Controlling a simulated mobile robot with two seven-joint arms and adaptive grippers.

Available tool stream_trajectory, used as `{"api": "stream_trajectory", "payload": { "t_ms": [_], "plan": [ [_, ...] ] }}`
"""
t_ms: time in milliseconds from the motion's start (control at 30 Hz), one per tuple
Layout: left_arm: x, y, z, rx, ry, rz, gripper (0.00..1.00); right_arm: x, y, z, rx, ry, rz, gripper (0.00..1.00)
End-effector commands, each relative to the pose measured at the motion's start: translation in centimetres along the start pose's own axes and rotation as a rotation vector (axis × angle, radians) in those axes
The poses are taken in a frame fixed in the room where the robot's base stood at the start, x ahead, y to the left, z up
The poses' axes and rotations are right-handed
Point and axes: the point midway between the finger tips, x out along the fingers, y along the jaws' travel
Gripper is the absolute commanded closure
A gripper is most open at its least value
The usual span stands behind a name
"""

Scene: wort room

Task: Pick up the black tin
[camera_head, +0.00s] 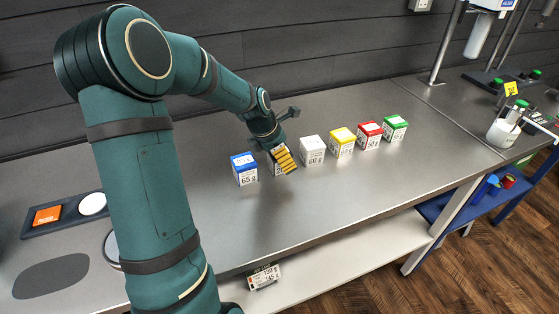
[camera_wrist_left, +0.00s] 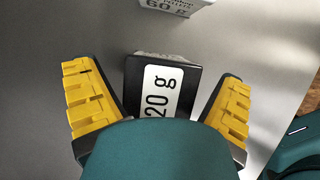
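The black tin (camera_wrist_left: 162,88) with a white "20 g" label lies between the two yellow-padded fingers of my open left gripper (camera_wrist_left: 157,78) in the wrist view. There is a visible gap on each side of it, and its lower part is hidden by my gripper's body. In the head view my left gripper (camera_head: 283,158) is over the black tin (camera_head: 278,172) and covers most of it. My right gripper is in neither view.
A blue tin (camera_head: 245,169) stands close on the left. A white tin (camera_head: 313,151), yellow tin (camera_head: 342,143), red tin (camera_head: 369,135) and green tin (camera_head: 394,128) stand in a row to the right. The steel counter (camera_head: 330,190) in front is clear.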

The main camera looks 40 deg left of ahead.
Motion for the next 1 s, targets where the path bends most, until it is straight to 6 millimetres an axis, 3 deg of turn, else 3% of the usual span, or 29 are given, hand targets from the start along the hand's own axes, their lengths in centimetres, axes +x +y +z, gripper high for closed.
{"api": "stream_trajectory", "payload": {
  "t_ms": [33,200,567,667,1000],
  "plan": [
    [0.0,0.0,0.0,0.0,0.0,0.0,0.24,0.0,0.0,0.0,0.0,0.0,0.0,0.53],
    [0.0,0.0,0.0,0.0,0.0,0.0,0.8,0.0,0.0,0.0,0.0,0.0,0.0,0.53],
    [-0.3,0.0,0.1,0.001,0.0,0.0,0.8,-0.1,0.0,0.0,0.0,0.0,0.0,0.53],
    [-1.3,0.0,0.6,0.002,-0.001,0.001,0.8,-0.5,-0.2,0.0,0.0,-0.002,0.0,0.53],
    [-7.2,0.0,3.0,0.002,-0.002,0.002,0.8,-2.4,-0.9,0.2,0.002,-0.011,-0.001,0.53]
  ]
}}
